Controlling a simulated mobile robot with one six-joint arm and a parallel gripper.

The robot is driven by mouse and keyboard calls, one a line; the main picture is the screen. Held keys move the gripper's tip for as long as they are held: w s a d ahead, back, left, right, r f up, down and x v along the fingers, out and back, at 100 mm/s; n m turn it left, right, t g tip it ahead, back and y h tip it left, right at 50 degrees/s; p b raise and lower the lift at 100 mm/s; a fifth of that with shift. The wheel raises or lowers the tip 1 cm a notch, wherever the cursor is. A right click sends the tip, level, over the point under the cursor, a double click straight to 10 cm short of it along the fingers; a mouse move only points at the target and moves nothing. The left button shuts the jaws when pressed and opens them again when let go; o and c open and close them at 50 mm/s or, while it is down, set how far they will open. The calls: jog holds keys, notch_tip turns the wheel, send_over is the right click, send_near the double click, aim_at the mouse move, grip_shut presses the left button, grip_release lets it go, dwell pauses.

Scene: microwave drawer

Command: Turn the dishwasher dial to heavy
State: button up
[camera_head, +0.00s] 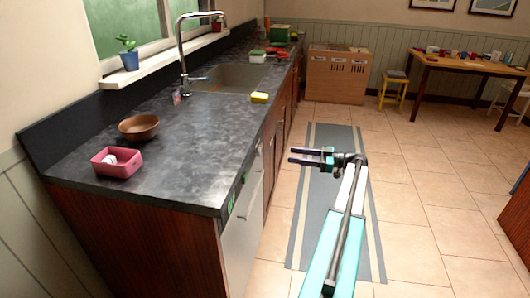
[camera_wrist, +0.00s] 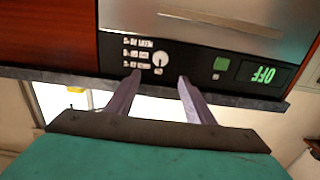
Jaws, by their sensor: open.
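The dishwasher (camera_head: 243,232) is a pale front under the near end of the dark counter. Its black control panel shows upside down in the wrist view (camera_wrist: 190,58). The small round white dial (camera_wrist: 161,59) sits on this panel beside several lines of white labels (camera_wrist: 137,51). The dial's pointer and the labels are too small to read surely.
The dark countertop (camera_head: 190,145) juts along the panel's edge. On it are a pink tray (camera_head: 118,170), a brown bowl (camera_head: 139,128) and a yellow sponge (camera_head: 259,97). The floor along the counter, with a grey mat (camera_head: 312,205), is clear.

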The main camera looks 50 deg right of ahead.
aim_at(258, 152)
jog(key=shift+w, duration=0.1)
jog(key=p+x, duration=0.1)
jog(key=x, duration=1.2)
jog(key=shift+w+a+p, duration=0.2)
jog(key=shift+w+p, duration=0.05)
jog(key=shift+p, duration=0.1)
jog(key=c, duration=1)
